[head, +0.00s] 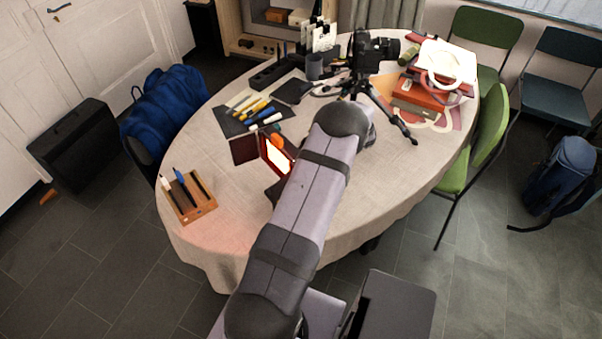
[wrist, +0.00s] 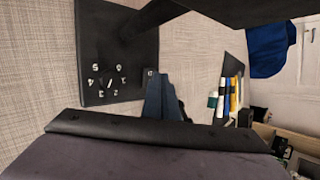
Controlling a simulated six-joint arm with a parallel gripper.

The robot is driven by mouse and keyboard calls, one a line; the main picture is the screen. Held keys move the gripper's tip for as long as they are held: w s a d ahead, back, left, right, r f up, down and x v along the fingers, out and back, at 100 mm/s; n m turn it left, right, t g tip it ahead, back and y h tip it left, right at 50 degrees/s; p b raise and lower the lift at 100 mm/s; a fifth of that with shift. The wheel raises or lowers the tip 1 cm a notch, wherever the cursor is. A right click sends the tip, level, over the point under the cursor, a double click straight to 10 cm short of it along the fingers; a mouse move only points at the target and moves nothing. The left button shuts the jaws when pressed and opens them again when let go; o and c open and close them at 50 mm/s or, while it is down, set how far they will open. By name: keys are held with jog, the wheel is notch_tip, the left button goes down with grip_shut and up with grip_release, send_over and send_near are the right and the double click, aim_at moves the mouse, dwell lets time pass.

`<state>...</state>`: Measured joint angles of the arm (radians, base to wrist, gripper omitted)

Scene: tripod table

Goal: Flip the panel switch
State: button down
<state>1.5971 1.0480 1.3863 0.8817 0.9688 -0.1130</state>
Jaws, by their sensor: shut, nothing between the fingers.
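A black plate (wrist: 92,60) with several white numerals in a ring lies on the table in the wrist view. A small pale mark (wrist: 150,74) is on its near right edge; I cannot tell whether it is the switch. A dark tilted slab on a stalk (wrist: 150,22) rises by the plate. In the head view a red-framed, bright panel (head: 277,157) stands left of my arm, with a dark part (head: 274,191) of its surroundings below it. My gripper (wrist: 158,78) is shut and empty, its tip close to the plate's edge; contact cannot be told. My arm hides it in the head view.
Pens (head: 256,108) lie beyond the bright panel, and a dark red folder (head: 243,149) is beside it. A wooden pen tray (head: 187,198) is at left. A camera on a tripod (head: 371,55) and red boxes (head: 425,92) are farther right. The front left tablecloth is clear.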

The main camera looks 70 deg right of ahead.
jog(key=shift+r, duration=0.25)
jog(key=r+p, duration=0.2)
jog(key=r, duration=0.1)
jog(key=a+r+p, duration=0.1)
jog(key=shift+w+r, duration=0.25)
jog(key=shift+r, duration=0.1)
dwell(0.3)
dwell(0.4)
